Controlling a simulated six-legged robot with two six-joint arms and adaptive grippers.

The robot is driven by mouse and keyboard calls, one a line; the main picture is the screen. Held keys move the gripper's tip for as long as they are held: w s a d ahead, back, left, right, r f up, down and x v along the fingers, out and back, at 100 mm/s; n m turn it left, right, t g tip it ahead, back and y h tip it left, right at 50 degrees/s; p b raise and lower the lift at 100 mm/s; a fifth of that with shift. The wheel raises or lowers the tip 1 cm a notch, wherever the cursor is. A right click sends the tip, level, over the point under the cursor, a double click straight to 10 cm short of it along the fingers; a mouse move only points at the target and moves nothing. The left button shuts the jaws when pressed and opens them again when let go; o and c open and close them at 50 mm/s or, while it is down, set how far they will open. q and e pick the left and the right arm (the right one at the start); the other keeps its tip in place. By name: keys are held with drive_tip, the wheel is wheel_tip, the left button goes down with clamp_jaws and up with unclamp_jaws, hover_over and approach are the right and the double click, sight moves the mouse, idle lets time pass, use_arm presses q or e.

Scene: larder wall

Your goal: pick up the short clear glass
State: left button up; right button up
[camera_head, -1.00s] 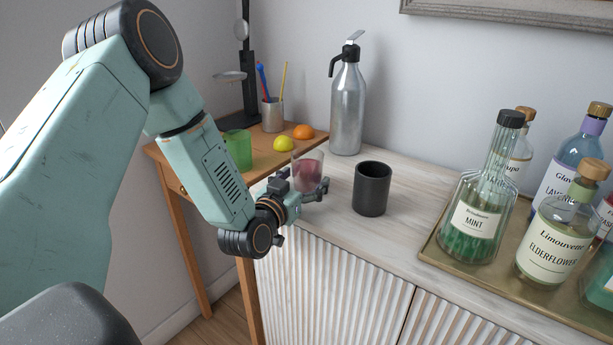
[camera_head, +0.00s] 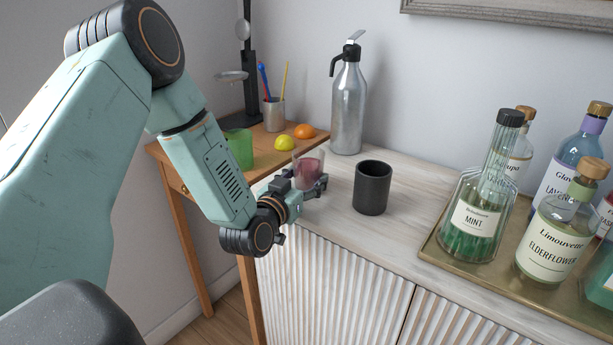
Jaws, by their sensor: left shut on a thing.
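The short clear glass (camera_head: 308,167) stands upright at the left end of the pale wooden cabinet top, with something reddish-pink in it or showing through it. My left gripper (camera_head: 306,186) reaches it from the front left and is shut on it, with a finger on each side of its lower part. The fingers hide part of the glass's base, so I cannot tell whether it touches the cabinet top. My right gripper is not in view.
A black cup (camera_head: 371,188) stands just right of the glass. A silver siphon bottle (camera_head: 347,105) stands behind. A brass tray (camera_head: 440,250) with several bottles is at the right. A wooden side table (camera_head: 262,158) holds a green glass (camera_head: 239,149), lemon (camera_head: 284,143) and orange (camera_head: 304,131).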

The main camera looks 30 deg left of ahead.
use_arm(q)
drive_tip(key=shift+r, duration=0.15)
wheel_tip(320, 180, up, 9)
drive_tip(key=p, duration=0.3)
drive_tip(key=shift+r, duration=0.15)
idle(0.5)
